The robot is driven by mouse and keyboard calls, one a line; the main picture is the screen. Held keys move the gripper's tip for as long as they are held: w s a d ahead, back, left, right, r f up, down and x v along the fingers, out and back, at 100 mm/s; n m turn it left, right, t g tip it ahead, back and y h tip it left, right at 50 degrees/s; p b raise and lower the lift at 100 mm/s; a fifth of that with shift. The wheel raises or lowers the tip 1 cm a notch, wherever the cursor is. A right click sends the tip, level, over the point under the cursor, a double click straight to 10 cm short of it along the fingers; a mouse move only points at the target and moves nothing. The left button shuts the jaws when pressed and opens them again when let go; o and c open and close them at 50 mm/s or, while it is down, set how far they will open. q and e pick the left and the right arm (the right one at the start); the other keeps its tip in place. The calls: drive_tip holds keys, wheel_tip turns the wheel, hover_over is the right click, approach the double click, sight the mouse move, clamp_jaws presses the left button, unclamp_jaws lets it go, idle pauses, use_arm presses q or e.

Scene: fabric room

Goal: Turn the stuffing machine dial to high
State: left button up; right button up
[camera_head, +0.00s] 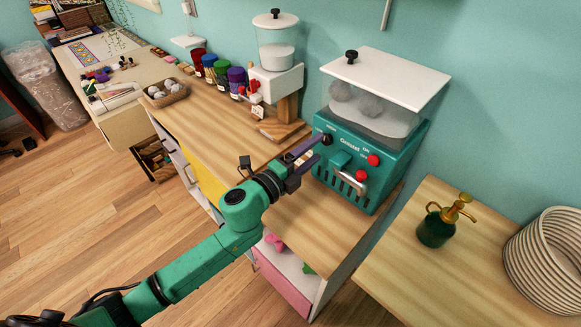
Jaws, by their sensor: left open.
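The stuffing machine (408,163) is a teal box with a clear tank of grey fluff under a white lid, on the wooden cabinet top against the wall. Its front has a black dial (327,139) at upper left, two red knobs on the right and a metal spout. My left gripper (316,147) is open at the machine's upper left front, its fingers pointing at the black dial. The fingertips are beside or touching the dial; I cannot tell which. The dial's setting is too small to read. My right gripper is not in view.
A white dispenser (276,83) on a wooden stand is just left of the machine. Colored jars (215,72) and a basket (166,92) stand further left. A green spray bottle (436,230) and a striped basket (548,258) are on the right table. The cabinet top before the machine is clear.

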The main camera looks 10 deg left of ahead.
use_arm(q)
drive_tip(key=b+v, duration=0.3)
drive_tip(key=v, duration=0.8)
drive_tip(key=shift+s+a, duration=0.15)
drive_tip(key=shift+s, duration=0.1)
